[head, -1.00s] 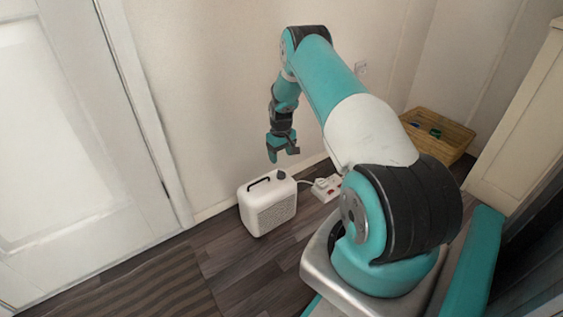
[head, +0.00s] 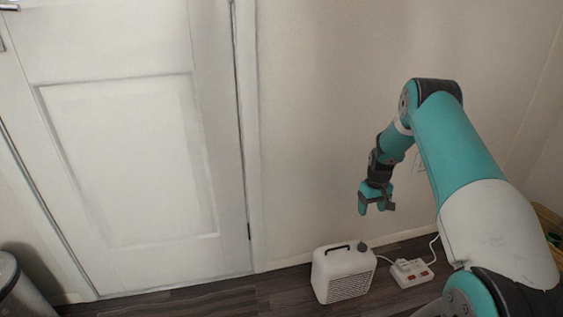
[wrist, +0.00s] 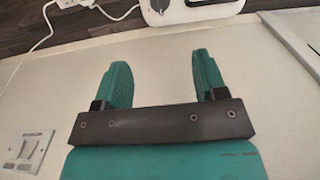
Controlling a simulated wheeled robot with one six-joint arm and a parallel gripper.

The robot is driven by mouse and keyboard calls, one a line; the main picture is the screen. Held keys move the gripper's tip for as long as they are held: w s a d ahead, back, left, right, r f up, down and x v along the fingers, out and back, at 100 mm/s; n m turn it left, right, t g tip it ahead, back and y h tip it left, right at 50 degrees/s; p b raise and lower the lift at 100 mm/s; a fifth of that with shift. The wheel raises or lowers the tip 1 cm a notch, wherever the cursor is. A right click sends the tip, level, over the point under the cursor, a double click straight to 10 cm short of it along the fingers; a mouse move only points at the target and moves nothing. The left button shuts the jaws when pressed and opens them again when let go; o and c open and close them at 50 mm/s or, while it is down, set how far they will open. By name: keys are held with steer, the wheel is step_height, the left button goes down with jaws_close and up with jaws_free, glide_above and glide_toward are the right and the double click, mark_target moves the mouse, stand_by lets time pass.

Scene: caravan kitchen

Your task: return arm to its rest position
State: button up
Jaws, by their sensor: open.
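My gripper (head: 375,208) hangs at the end of my bent arm, in front of the wall and above the floor. Its fingers point down. In the wrist view my gripper (wrist: 159,85) has its two teal fingers spread apart, with nothing between them. A white heater-like box (head: 342,273) with a black handle stands on the floor below my gripper, apart from it. Part of the box (wrist: 192,10) shows at the top of the wrist view.
A white power strip (head: 411,272) with red switches and a cable lies right of the box. A white door (head: 130,150) fills the left. A bin (head: 22,290) stands at lower left. A basket (head: 548,222) is at the right edge. A wall switch plate (wrist: 30,149) is near my gripper.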

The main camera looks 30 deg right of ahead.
steer(key=a+r+n+t+y, duration=0.1)
steer(key=a+r+n, duration=0.1)
steer(key=a+r, duration=0.95)
steer(key=a+r+n+y, duration=0.1)
steer(key=a+r+n, duration=0.1)
steer(key=a+r, duration=0.95)
steer(key=s+a+r+n+y, duration=0.1)
steer(key=s+a+r, duration=0.2)
steer(key=s+a, duration=0.4)
steer(key=s+a+r+n, duration=0.2)
steer(key=s+a+r, duration=0.15)
steer(key=a, duration=0.55)
steer(key=s+a+r+n+g+y, duration=0.1)
steer(key=s+a, duration=0.2)
steer(key=s, duration=0.6)
steer(key=s+a+r+n, duration=0.15)
steer(key=s+a, duration=0.25)
steer(key=s, duration=0.5)
step_height(320, 180, up, 35)
steer(key=w+p, duration=0.1)
steer(key=p, duration=3.5)
steer(key=shift+d+r, duration=0.15)
steer(key=shift+r, duration=0.05)
